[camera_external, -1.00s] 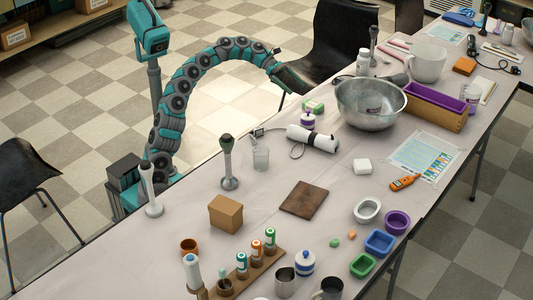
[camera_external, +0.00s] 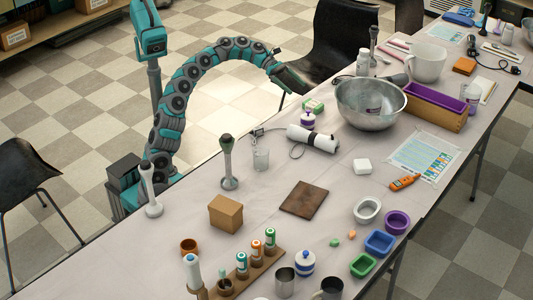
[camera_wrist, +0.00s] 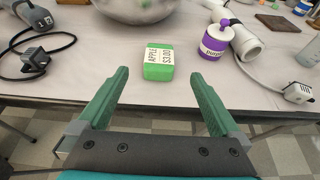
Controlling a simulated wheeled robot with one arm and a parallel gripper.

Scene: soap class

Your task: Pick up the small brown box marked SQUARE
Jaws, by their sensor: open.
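My gripper (camera_wrist: 158,80) is open and empty in the wrist view, its two green fingers spread wide at the table's near edge. In the external view my gripper (camera_external: 296,82) hangs at the table's far-side edge, beside the metal bowl. A plain brown box (camera_external: 225,213) stands on the table well away from it, at lower left of centre. A smaller orange-brown block (camera_external: 464,67) lies at the upper right, beyond the white pot. I cannot read SQUARE on either one.
A purple-and-white jar (camera_wrist: 216,39) and a white roll (camera_wrist: 245,40) lie right of the green box. The metal bowl (camera_external: 370,105) stands close behind it. A black plug and cable (camera_wrist: 36,52) lie at left. A black chair (camera_external: 340,40) stands beside the table.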

